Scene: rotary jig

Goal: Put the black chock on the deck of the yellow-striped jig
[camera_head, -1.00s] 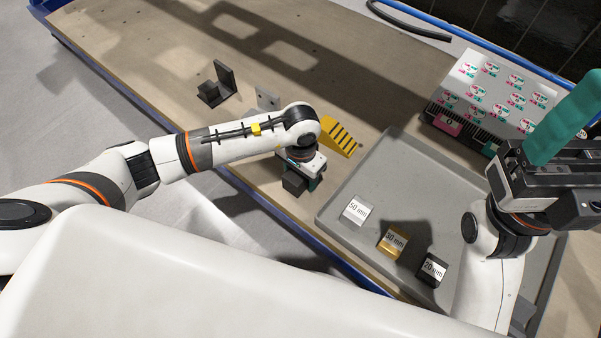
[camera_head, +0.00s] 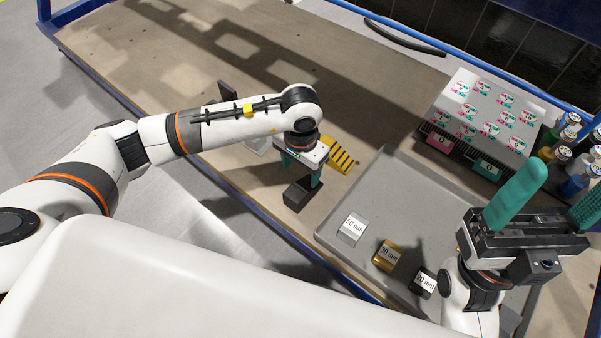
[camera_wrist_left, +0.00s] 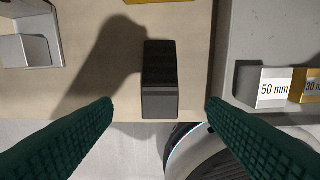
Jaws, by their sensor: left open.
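The black chock (camera_head: 297,197) is a dark block on the table near its front edge, left of the grey tray. It also shows in the left wrist view (camera_wrist_left: 160,82), upright in the middle. My left gripper (camera_head: 301,170) is open and empty above the chock; in the left wrist view its green fingers (camera_wrist_left: 160,104) are spread to either side of the chock, apart from it. The yellow-striped jig (camera_head: 341,155) stands just behind the gripper, partly hidden by it; only a yellow sliver shows in the left wrist view. My right gripper (camera_head: 548,208) is open and empty at the right.
The grey tray (camera_head: 385,165) holds a silver 50 mm block (camera_head: 352,228), a gold 30 mm block (camera_head: 387,255) and a dark 20 mm block (camera_head: 423,283). A labelled box (camera_head: 488,115) and several bottles stand behind it. A grey metal bracket (camera_wrist_left: 32,35) lies left of the chock.

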